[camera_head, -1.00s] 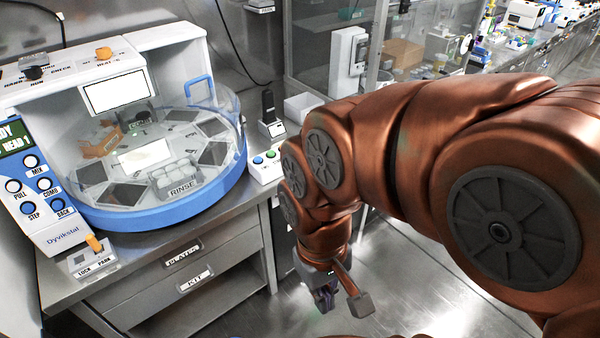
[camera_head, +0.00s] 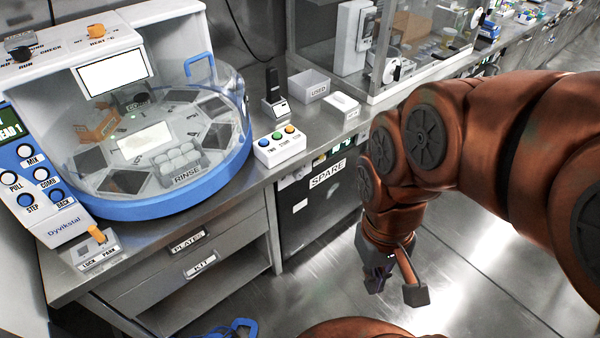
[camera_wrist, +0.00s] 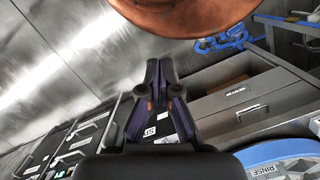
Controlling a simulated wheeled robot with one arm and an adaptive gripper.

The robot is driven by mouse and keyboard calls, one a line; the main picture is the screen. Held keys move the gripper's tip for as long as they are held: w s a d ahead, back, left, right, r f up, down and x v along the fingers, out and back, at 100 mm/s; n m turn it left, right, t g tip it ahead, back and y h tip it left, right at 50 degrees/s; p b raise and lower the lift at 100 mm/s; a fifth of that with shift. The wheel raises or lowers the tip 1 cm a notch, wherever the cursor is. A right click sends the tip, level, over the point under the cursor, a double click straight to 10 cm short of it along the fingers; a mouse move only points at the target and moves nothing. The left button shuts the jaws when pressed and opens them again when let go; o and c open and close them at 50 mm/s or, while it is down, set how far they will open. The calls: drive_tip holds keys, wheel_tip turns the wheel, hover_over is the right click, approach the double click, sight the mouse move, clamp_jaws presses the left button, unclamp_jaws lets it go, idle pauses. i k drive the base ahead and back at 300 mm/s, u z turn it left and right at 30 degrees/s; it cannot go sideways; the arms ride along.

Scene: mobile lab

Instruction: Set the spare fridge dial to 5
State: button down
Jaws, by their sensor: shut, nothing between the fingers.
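The spare fridge (camera_head: 318,210) is a dark door under the bench, right of the drawers, with a white SPARE label near its top. A strip with small tags and green digits (camera_head: 343,147) runs above the door, partly behind my arm. I cannot make out a dial or its setting. My gripper (camera_head: 376,286) hangs low over the floor, in front and to the right of the spare fridge, apart from it. In the wrist view my gripper (camera_wrist: 153,66) is shut and empty, with a partly covered label (camera_wrist: 156,131) beyond its fingers.
The round blue-rimmed machine (camera_head: 170,205) stands on the bench above the drawers (camera_head: 215,240). A white button box (camera_head: 280,148) sits near the bench edge. A blue object (camera_head: 232,328) lies low in front of the drawers. Bare metal floor (camera_head: 460,270) is free at the right.

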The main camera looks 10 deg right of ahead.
sight(299, 174)
drive_tip(key=u, duration=2.75)
drive_tip(key=k, duration=0.35)
drive_tip(key=z, duration=1.25)
